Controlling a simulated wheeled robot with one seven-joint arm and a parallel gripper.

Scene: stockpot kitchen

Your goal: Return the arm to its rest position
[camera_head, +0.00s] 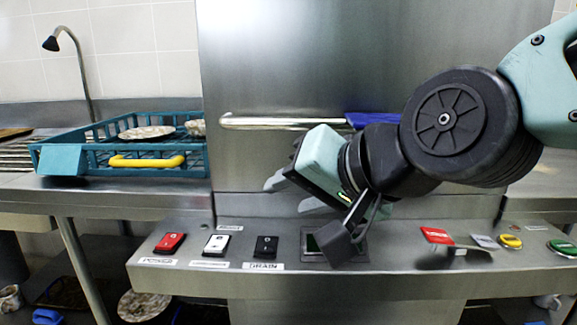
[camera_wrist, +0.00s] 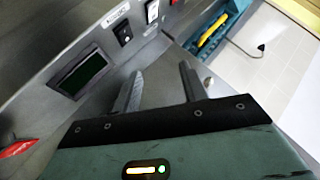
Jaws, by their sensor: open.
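My arm reaches in from the right of the head view, in front of a steel dishwasher-like machine (camera_head: 290,60). My gripper (camera_head: 290,195) points left and sits above the control panel, in front of the machine's lower front. In the wrist view its two fingers (camera_wrist: 160,76) stand apart with nothing between them. The panel's dark display (camera_head: 313,243) is partly hidden behind my wrist camera in the head view. It shows clearly in the wrist view (camera_wrist: 82,75).
The control panel (camera_head: 200,268) carries red, white and black switches at left and several coloured buttons at right. A horizontal bar handle (camera_head: 270,123) lies behind my gripper. A teal dish rack (camera_head: 100,160) with plates stands on the left counter. A blue thing (camera_head: 370,119) shows behind my arm.

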